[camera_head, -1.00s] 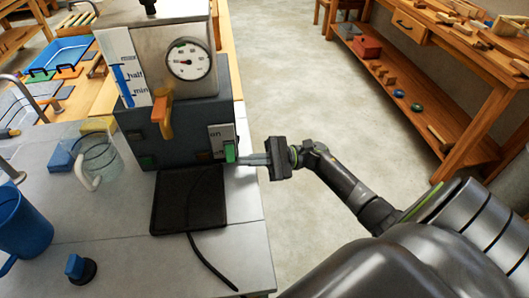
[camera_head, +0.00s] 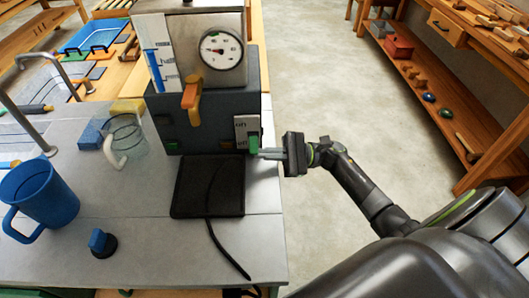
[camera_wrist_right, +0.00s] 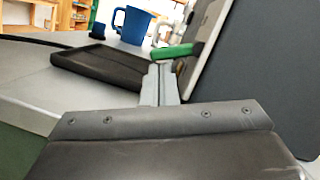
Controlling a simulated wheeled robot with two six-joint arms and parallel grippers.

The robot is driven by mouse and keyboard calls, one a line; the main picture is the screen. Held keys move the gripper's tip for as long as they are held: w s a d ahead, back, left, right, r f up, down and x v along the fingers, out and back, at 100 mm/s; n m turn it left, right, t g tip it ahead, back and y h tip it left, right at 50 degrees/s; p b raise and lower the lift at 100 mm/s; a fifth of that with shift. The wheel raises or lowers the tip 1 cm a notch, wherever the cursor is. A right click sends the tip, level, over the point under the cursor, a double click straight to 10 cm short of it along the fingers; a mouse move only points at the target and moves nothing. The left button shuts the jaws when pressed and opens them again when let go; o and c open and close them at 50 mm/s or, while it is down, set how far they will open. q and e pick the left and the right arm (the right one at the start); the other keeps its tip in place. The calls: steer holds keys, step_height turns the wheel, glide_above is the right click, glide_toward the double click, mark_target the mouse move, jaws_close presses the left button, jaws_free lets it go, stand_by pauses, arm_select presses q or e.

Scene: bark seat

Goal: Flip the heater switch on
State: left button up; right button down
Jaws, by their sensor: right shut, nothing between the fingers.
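The heater switch is a green lever (camera_head: 254,144) on a white plate (camera_head: 246,123) at the right front of the dark grey heater box (camera_head: 215,98). The plate reads "on" at the top and seemingly "off" lower down; the lever is low, beside the lower word. My right gripper (camera_head: 264,154) is shut and empty, its fingertips just right of and slightly below the lever. In the right wrist view the closed fingers (camera_wrist_right: 161,84) point at the green lever (camera_wrist_right: 172,51), with the tips just under it. I cannot tell if they touch. My left gripper is not in view.
A black tray (camera_head: 190,200) lies before the heater. A yellow-orange tap (camera_head: 191,98) and a dial (camera_head: 221,49) are above. A blue jug (camera_head: 45,193), a glass jug (camera_head: 128,140) and a blue knob (camera_head: 102,242) stand left. Open floor (camera_head: 310,80) lies right of the bench.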

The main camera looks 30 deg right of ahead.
steer(key=shift+s+a+r+m, duration=0.1)
steer(key=shift+s+m, duration=0.05)
steer(key=shift+m, duration=0.35)
steer(key=shift+s+a+r+m+t+b, duration=0.15)
steer(key=shift+m+t, duration=0.1)
steer(key=shift+m, duration=0.2)
steer(key=shift+s+d+r+m+t+b, duration=0.1)
steer(key=shift+m+t, duration=0.1)
steer(key=shift+m, duration=0.3)
steer(key=shift+s+a+r+m+t+b, duration=0.15)
steer(key=shift+m+t, duration=0.1)
steer(key=shift+m, duration=0.2)
steer(key=shift+s+r+m+t+h, duration=0.1)
steer(key=shift+r+m+t+h, duration=0.1)
steer(key=shift+m, duration=0.35)
steer(key=shift+s+r+m+t+h, duration=0.1)
steer(key=shift+m+t+h, duration=0.1)
steer(key=shift+m, duration=0.35)
steer(key=m, duration=0.1)
steer(key=r+m+p, duration=0.1)
steer(key=m, duration=0.1)
steer(key=shift+s+a+t, duration=0.15)
steer(key=shift+t, duration=0.25)
steer(key=shift+m+h, duration=0.3)
steer(key=shift+m, duration=0.2)
